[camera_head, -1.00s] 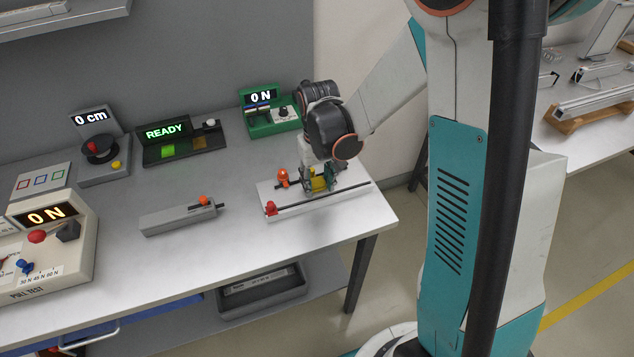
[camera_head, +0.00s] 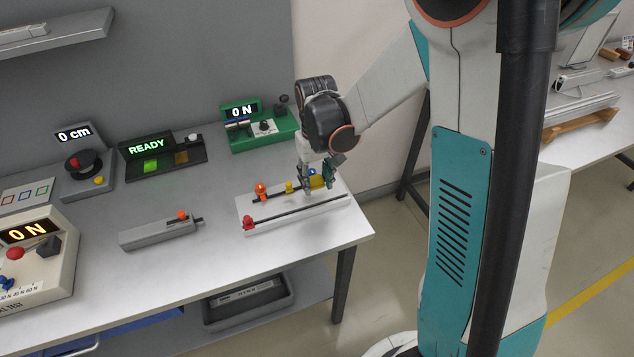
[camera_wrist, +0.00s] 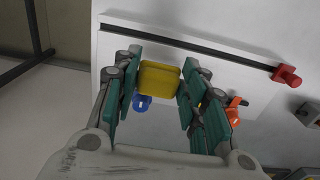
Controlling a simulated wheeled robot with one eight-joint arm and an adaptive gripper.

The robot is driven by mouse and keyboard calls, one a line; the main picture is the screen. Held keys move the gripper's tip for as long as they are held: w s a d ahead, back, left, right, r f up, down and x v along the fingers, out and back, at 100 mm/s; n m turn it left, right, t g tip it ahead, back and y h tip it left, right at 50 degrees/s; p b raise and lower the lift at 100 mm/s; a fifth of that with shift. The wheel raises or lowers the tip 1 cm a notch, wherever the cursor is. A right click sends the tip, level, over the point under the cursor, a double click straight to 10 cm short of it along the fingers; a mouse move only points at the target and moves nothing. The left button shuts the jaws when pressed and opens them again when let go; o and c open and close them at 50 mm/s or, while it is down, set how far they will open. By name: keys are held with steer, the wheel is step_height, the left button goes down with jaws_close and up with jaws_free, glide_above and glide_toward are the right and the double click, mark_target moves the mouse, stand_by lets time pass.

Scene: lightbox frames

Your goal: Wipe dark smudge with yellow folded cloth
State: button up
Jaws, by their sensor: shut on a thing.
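The yellow folded cloth (camera_wrist: 159,79) shows in the wrist view as a thick, rounded yellow pad between the two green finger pads. My gripper (camera_wrist: 160,88) is shut on it. In the head view my gripper (camera_head: 322,181) is low over the right part of a white board (camera_head: 262,222), with the yellow cloth (camera_head: 316,182) partly hidden by the fingers. I cannot tell whether the cloth touches the board. I cannot make out a dark smudge in either view; my gripper and the cloth hide part of the board.
The board carries dark rails, a red knob (camera_head: 248,222), an orange knob (camera_head: 260,190), a small yellow piece (camera_head: 289,187) and a blue piece (camera_wrist: 142,102) close by the cloth. A grey slider box (camera_head: 155,232) lies left. A green device (camera_head: 262,143) stands behind. Table between is clear.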

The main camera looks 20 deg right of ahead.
steer(key=shift+r+p, duration=1.25)
steer(key=shift+r, duration=0.9)
steer(key=shift+w+r+p, duration=0.1)
steer(key=shift+r+p, duration=0.1)
steer(key=shift+p, duration=0.9)
steer(key=shift+p, duration=0.85)
steer(key=shift+f, duration=0.15)
